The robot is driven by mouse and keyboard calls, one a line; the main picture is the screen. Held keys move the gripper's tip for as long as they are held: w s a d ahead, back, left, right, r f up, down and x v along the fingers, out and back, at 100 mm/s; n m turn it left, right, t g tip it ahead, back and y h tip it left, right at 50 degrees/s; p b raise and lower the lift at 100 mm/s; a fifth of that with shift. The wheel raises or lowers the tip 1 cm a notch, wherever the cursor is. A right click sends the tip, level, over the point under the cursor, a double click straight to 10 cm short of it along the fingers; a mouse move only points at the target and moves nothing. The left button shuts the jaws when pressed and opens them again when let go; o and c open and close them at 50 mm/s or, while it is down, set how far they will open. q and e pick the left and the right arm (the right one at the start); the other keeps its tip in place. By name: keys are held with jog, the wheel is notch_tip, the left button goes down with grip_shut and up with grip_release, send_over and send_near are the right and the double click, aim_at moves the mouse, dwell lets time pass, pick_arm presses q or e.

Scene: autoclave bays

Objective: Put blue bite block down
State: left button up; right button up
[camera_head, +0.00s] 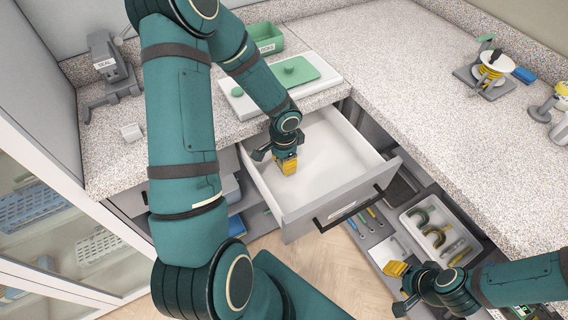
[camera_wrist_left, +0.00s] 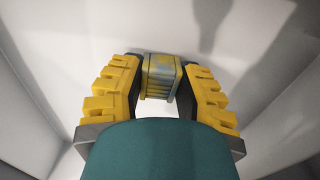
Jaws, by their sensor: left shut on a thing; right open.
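My left gripper (camera_head: 287,165) reaches down into the open white drawer (camera_head: 335,190). In the left wrist view its yellow-padded fingers (camera_wrist_left: 160,92) are shut on a small block (camera_wrist_left: 160,72), which looks blue-grey with yellowish tints; I take it to be the blue bite block. It sits between the fingertips, close above or on the white drawer floor; I cannot tell if it touches. In the head view the block is hidden by the gripper. My right gripper (camera_head: 398,286) is open and empty at the lower right, by the lower drawer.
A lower open drawer holds a white tray (camera_head: 410,212) with dental trays and handled tools. A white board with a green lid (camera_head: 295,72), a green bin (camera_head: 268,45) and a sealer (camera_head: 107,70) stand on the left counter. The right counter is mostly clear.

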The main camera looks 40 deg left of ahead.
pick_arm(q)
jog(key=shift+f, duration=0.2)
jog(key=shift+f, duration=0.1)
jog(key=o, duration=0.9)
jog(key=shift+r, duration=0.35)
notch_tip(320, 180, up, 12)
jog(key=p, duration=0.4)
jog(key=shift+f, duration=0.1)
